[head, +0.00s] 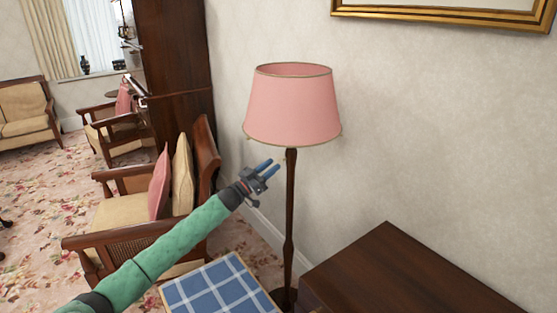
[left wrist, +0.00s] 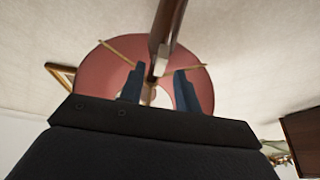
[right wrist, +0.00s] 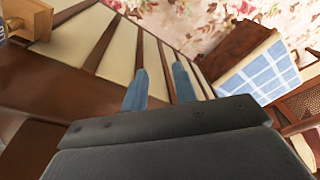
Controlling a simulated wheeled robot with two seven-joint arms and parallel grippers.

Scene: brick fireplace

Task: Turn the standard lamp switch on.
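The standard lamp has a pink shade (head: 293,105) with a gold-brown rim on a dark wooden pole (head: 289,215) and stands upright by the wall. My left gripper (head: 269,166) is just left of the pole, below the shade's lower rim. Its two blue fingers are apart with nothing held. In the left wrist view the shade (left wrist: 95,75) is seen from below, and the pole (left wrist: 168,25) runs up to a pale fitting between the fingertips. I cannot make out the switch clearly. My right gripper (right wrist: 159,80) is open and empty, outside the head view.
A dark wooden cabinet (head: 400,265) stands right of the lamp. A blue checked stool (head: 222,290) is in front of it. An armchair (head: 125,210) with cushions is at the left. In the right wrist view, a wooden piece with pale panels (right wrist: 115,55) lies beyond the fingers.

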